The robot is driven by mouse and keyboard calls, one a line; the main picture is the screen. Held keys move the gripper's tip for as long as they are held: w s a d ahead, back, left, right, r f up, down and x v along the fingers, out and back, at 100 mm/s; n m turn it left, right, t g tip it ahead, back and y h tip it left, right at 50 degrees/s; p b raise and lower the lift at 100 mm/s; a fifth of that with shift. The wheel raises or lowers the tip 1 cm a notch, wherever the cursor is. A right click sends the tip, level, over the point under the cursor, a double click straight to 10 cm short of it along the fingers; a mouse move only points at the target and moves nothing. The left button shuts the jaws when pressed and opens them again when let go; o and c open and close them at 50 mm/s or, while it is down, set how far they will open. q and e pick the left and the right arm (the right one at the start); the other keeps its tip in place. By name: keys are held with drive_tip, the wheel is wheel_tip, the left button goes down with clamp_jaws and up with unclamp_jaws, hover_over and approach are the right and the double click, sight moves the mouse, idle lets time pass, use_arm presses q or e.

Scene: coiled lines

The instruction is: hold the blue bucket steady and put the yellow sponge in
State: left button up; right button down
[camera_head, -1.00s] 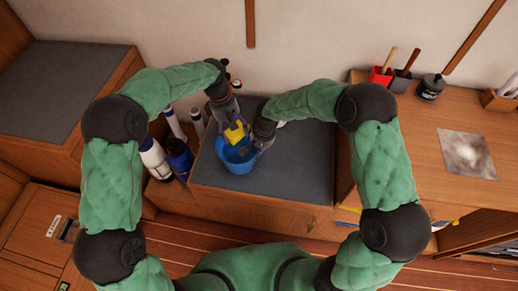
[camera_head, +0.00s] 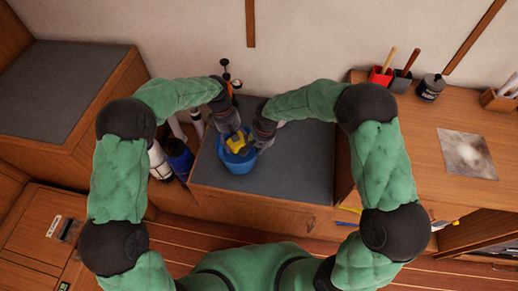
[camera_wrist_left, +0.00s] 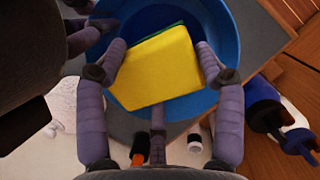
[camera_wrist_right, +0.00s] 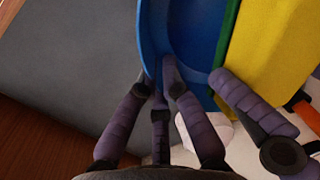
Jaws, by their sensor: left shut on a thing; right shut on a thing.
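The blue bucket (camera_head: 238,166) stands on the grey-topped bench. My right gripper (camera_wrist_right: 160,78) is shut on the bucket's rim; the blue wall (camera_wrist_right: 152,35) runs between its fingers in the right wrist view. My left gripper (camera_head: 238,141) is shut on the yellow sponge (camera_wrist_left: 158,68), with a finger on each side. The sponge is over the bucket's mouth; I cannot tell how far it is below the rim. It has a green edge. A finger of my left gripper also shows beside the sponge (camera_wrist_right: 275,45) in the right wrist view. The bucket's bottom is mostly hidden.
The grey bench top (camera_head: 295,165) is clear to the right of the bucket. Blue and white bottles (camera_head: 178,157) stand in a recess to the left. Small items, one orange (camera_head: 236,84), are by the wall behind. A counter (camera_head: 415,140) stands at the right.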

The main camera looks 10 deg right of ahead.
sight(236, 145)
use_arm(q)
drive_tip(key=shift+f, duration=1.8)
drive_tip(key=o, duration=1.2)
drive_tip(key=v, duration=1.2)
use_arm(e)
drive_tip(key=c, duration=1.3)
unclamp_jaws()
drive_tip(key=shift+c, duration=0.2)
